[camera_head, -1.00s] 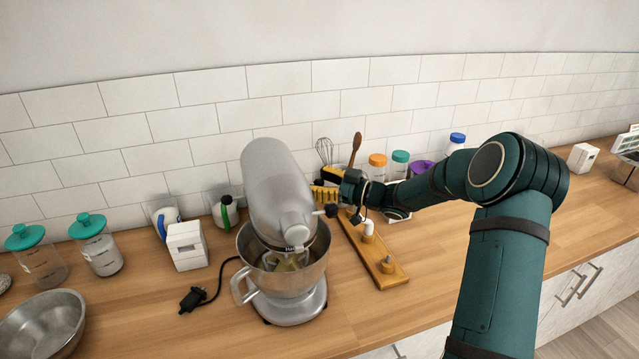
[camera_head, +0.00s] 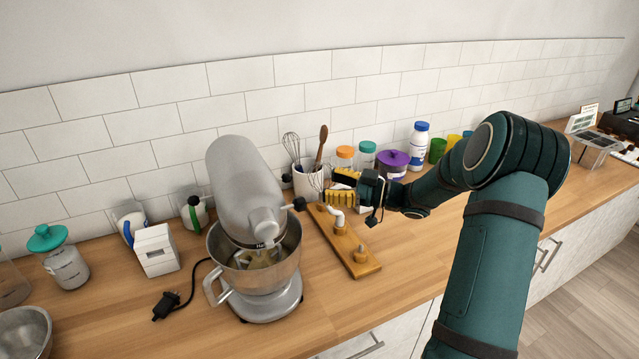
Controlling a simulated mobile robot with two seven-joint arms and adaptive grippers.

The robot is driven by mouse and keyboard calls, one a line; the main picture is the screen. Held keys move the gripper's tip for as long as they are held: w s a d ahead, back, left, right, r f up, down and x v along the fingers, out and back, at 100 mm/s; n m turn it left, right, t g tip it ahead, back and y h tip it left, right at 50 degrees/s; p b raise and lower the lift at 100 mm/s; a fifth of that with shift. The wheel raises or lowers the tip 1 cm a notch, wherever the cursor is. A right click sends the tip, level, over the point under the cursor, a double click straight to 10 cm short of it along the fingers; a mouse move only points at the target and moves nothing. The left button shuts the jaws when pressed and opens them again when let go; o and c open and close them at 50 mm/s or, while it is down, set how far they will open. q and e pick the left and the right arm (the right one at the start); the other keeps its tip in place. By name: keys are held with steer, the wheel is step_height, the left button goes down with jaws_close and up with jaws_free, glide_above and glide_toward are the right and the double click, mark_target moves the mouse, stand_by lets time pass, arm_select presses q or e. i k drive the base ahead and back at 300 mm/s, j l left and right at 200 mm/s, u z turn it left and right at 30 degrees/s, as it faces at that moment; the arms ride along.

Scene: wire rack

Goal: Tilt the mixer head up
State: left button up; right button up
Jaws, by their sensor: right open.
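The silver stand mixer has its head (camera_head: 240,187) lying over its metal bowl (camera_head: 258,279), slightly raised in tilt as far as this angle shows. A beater sits in the bowl with pale contents. A small dark knob (camera_head: 299,203) sticks out on the right side of the head. My right gripper (camera_head: 335,187) has yellow finger pads and is open and empty. It is to the right of the mixer head, near the knob, with a visible gap between them. My left gripper is not in view.
A wooden board (camera_head: 345,240) with pegs lies right of the mixer. A utensil crock (camera_head: 308,182) and lidded jars stand behind. A white box (camera_head: 157,250) and a black plug (camera_head: 166,304) lie left. The counter front is clear.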

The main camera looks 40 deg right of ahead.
mark_target(246, 194)
steer(key=k, duration=1)
